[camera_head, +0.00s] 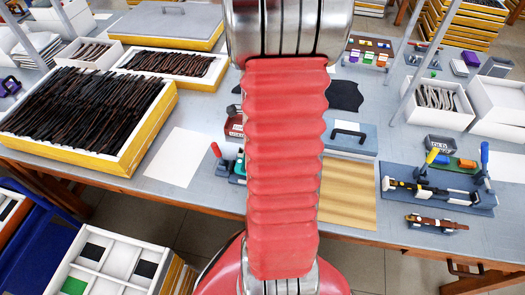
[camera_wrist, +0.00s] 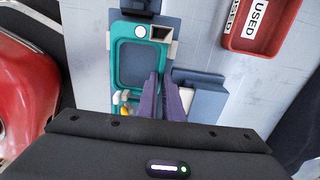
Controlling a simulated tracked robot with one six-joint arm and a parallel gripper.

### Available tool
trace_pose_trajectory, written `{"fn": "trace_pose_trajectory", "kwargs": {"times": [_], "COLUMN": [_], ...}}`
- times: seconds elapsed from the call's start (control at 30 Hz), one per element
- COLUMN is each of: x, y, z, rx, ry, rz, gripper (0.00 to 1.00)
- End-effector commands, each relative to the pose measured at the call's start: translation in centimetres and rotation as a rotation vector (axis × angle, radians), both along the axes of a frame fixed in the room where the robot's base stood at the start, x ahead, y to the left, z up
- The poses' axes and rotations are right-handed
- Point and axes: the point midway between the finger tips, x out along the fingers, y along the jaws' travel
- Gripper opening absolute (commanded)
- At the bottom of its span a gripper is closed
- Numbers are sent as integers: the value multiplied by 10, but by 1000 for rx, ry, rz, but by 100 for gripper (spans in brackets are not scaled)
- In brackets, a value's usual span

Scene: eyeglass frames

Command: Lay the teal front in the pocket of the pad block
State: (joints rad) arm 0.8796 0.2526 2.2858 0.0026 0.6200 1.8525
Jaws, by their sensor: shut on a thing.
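In the wrist view, the teal front (camera_wrist: 115,70) shows as a rounded teal rim around a dark blue-grey middle. It is over the dark blue pad block (camera_wrist: 121,14), whose far end shows beyond it. I cannot tell whether the front rests in the pocket or is just above it. My gripper (camera_wrist: 160,78) has purple fingers, shut on the rim's near right side. The fingers hide part of the front and block. In the head view, the block area (camera_head: 237,168) is small and partly behind my arm; my gripper is hidden there.
A red bin labelled USED (camera_wrist: 262,25) stands to the right of the block. A red-handled clamp (camera_head: 215,150) is beside the block. A white sheet (camera_head: 180,157) lies to the left on clear grey table. A wooden board (camera_head: 348,192) lies right of my arm.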

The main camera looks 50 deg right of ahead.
Motion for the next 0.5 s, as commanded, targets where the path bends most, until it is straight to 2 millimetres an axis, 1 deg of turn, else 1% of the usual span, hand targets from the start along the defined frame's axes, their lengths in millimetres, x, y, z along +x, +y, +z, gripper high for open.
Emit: {"fn": "trace_pose_trajectory", "kwargs": {"times": [0.5], "x": [0], "y": [0], "z": [-3], "rx": [1], "ry": [0], "rz": [0], "gripper": [0]}}
